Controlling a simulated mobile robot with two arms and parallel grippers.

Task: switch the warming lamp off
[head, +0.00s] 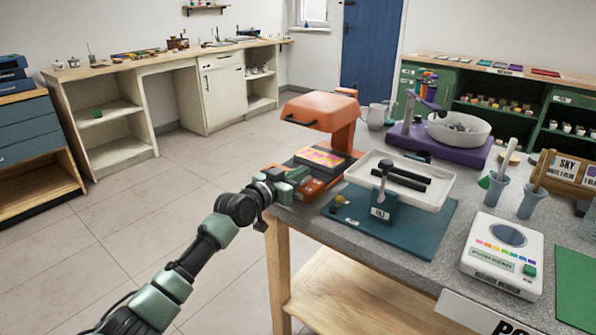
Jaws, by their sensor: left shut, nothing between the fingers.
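An orange device with a broad hood (318,112), which looks like the warming lamp, stands at the table's left back corner. Its orange base (318,188) carries a dark plate with a bright pink and yellow sheet (320,157) under the hood. I cannot make out a switch, or tell whether the lamp is lit. My left gripper (297,175) is shut and empty, at the front left edge of the base, low beside the dark plate. Whether it touches the base is unclear. My right gripper is not in view.
The floor (150,210) at left is clear.

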